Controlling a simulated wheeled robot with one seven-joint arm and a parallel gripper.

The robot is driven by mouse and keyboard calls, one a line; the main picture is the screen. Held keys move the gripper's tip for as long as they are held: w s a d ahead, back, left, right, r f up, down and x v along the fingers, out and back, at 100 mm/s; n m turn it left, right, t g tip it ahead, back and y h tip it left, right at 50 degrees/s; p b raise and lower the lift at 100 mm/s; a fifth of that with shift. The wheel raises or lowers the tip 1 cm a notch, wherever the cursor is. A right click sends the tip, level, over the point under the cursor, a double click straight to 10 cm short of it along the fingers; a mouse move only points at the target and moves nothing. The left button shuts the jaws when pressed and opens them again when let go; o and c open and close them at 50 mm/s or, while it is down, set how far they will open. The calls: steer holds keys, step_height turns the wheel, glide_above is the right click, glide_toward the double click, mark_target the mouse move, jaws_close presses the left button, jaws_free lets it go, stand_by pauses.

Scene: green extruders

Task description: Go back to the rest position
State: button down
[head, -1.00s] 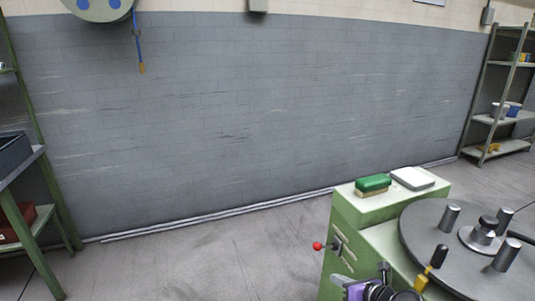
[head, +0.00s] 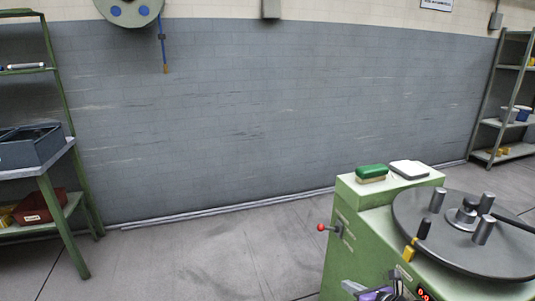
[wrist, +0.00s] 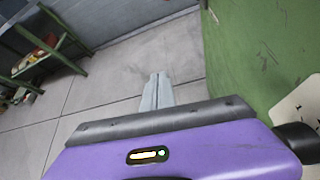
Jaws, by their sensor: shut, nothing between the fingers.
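My gripper (wrist: 157,92) shows in the wrist view as two pale grey fingers beyond a purple housing. The fingers are together and hold nothing. They point out over bare grey floor, with a green machine side (wrist: 275,50) close on the right. In the head view only a purple part of my arm shows at the bottom edge, in front of the green machine (head: 345,235); the fingers are out of that view.
The machine carries a dark round turntable (head: 470,250), a green-topped brush (head: 371,172) and a red-knobbed lever (head: 322,227). A green shelf (head: 62,215) with a dark bin (head: 30,150) stands at left, another shelf (head: 490,120) at far right. The floor (head: 215,260) between is clear.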

steer(key=d+r+n+t+h, duration=0.3)
steer(key=d+r+n+h, duration=0.2)
steer(key=d+n, duration=0.3)
steer(key=s+d+r+n+t+h+p, duration=0.1)
steer(key=s+d+r+n+h+p, duration=0.15)
steer(key=s+n, duration=0.9)
steer(key=s+a+r+n+p, duration=0.2)
steer(key=s+a+r+n, duration=0.2)
steer(key=s, duration=1)
steer(key=s+a+r+n+y+p, duration=0.1)
steer(key=s+a+r+n, duration=0.4)
steer(key=s, duration=0.9)
steer(key=s+a+r+n+y+p, duration=0.1)
steer(key=s+a+r+n+p, duration=0.2)
steer(key=s, duration=1.1)
steer(key=shift+s+a+r+n, duration=0.2)
steer(key=shift+a+r+n, duration=0.65)
steer(key=shift+a+r, duration=1.2)
steer(key=shift+d+r, duration=0.35)
steer(key=shift+d, duration=0.05)
